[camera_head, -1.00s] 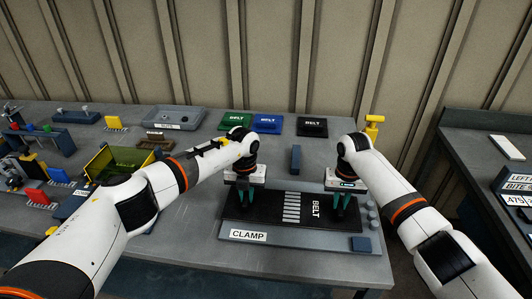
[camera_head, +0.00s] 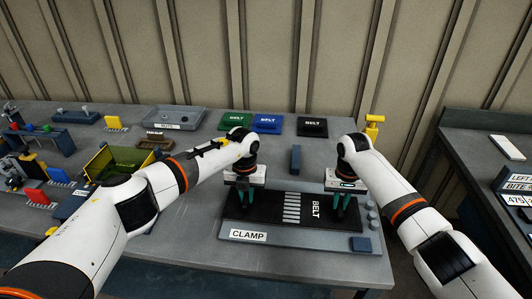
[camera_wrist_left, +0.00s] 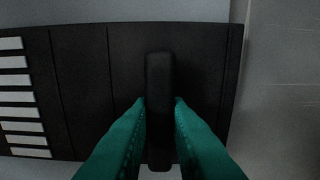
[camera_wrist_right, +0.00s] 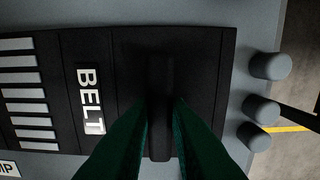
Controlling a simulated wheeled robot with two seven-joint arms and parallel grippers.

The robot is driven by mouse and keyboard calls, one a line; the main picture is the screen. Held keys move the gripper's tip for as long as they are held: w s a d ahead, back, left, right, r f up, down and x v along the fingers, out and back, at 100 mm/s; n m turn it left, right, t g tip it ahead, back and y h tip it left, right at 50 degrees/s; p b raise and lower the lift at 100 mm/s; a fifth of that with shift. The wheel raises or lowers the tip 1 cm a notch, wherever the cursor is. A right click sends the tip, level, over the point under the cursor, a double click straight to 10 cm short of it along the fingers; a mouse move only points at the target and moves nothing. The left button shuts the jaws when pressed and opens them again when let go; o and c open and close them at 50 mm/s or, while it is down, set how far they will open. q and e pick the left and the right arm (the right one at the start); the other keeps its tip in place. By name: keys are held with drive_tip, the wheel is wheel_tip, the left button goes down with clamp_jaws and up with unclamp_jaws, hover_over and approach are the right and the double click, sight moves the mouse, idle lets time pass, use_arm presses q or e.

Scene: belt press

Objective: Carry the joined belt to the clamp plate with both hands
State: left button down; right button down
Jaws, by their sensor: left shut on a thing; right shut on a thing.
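The joined belt (camera_head: 268,209) is a black strip with white bars at its middle and the word BELT on its right part. It lies flat over the grey clamp plate (camera_head: 285,246), which carries a CLAMP label. My left gripper (camera_head: 244,205) is shut on the raised black handle (camera_wrist_left: 160,95) near the belt's left end. My right gripper (camera_head: 338,210) is shut on the matching handle (camera_wrist_right: 160,105) near its right end. In both wrist views the teal fingers straddle the handles. Whether the belt touches the plate, I cannot tell.
Round grey knobs (camera_head: 373,215) line the plate's right edge, and a blue block (camera_head: 361,244) sits at its front right corner. Green, blue and black BELT pads (camera_head: 268,124) lie behind. An olive bin (camera_head: 118,160) stands left. A second table (camera_head: 470,150) is at right.

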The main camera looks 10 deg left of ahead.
use_arm(q)
drive_tip(key=shift+a, duration=0.25)
use_arm(e)
drive_tip(key=shift+d, duration=0.2)
use_arm(q)
drive_tip(key=c, duration=1.3)
unclamp_jaws()
use_arm(e)
drive_tip(key=shift+a, duration=0.1)
use_arm(q)
drive_tip(key=shift+d, duration=0.15)
use_arm(e)
drive_tip(key=c, duration=1.7)
unclamp_jaws()
drive_tip(key=shift+c, duration=0.2)
use_arm(q)
drive_tip(key=shift+s+d, duration=0.1)
use_arm(e)
drive_tip(key=o, duration=0.4)
drive_tip(key=shift+s, duration=0.1)
use_arm(q)
drive_tip(key=shift+r, duration=0.15)
use_arm(e)
drive_tip(key=shift+o, duration=0.2)
drive_tip(key=shift+a+r, duration=0.1)
use_arm(q)
drive_tip(key=shift+r+p, duration=2.4)
drive_tip(key=shift+r, duration=1)
use_arm(e)
drive_tip(key=shift+r, duration=2.3)
